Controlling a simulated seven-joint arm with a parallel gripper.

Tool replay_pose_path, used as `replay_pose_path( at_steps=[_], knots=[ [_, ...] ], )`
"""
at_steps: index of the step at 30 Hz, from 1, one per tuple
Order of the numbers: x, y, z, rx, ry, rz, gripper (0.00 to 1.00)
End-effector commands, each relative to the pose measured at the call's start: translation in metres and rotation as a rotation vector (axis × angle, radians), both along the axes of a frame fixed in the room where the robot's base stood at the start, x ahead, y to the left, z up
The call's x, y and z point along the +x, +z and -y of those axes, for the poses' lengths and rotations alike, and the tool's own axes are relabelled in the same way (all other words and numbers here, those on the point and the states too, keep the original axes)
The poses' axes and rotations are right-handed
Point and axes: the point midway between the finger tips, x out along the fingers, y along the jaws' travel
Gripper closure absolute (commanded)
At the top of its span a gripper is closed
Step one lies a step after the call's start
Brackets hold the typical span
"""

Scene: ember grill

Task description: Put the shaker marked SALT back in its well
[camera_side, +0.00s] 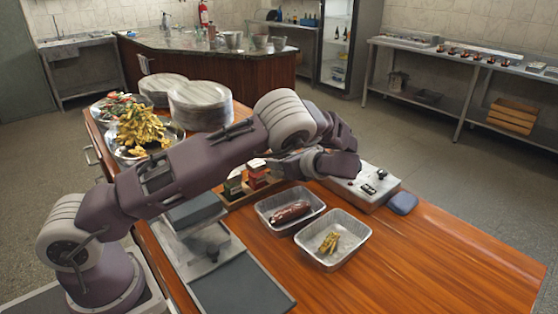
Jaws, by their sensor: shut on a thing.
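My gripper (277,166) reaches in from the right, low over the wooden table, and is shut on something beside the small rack. A small pale top (257,163) shows at its fingertips; it may be the SALT shaker, but no marking is readable. The rack (240,199) stands under and left of the gripper, with a dark green container (233,184) and a red one (257,181) in it. The wells and most of the held thing are hidden by the arm and the containers.
Two metal trays stand in front, one with a dark red piece of food (291,212), one with yellow pieces (329,242). A control box (362,186) and a blue pad (403,202) lie right. Stacked plates (200,106) stand behind. The table's right front is clear.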

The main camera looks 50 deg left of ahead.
Motion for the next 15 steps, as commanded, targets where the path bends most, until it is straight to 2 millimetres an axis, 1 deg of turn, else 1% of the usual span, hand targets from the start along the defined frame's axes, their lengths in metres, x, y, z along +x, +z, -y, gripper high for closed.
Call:
replay_pose_path(
  at_steps=[4, 5, 6, 8, 9, 15],
  knots=[
    [0.0, 0.0003, 0.0002, 0.0, 0.0, 0.0, 0.91],
    [0.0001, 0.0003, 0.0002, 0.0, 0.0, 0.0, 0.58],
    [0.0001, 0.0003, 0.0002, 0.0, 0.0, 0.0, 0.5],
    [0.0001, 0.0003, 0.0002, 0.0, 0.0, 0.0, 0.39],
    [0.0001, 0.0003, 0.0002, 0.0, 0.0, 0.0, 0.37],
    [0.0001, 0.0003, 0.0002, 0.0, 0.0, 0.0, 0.37]
  ],
)
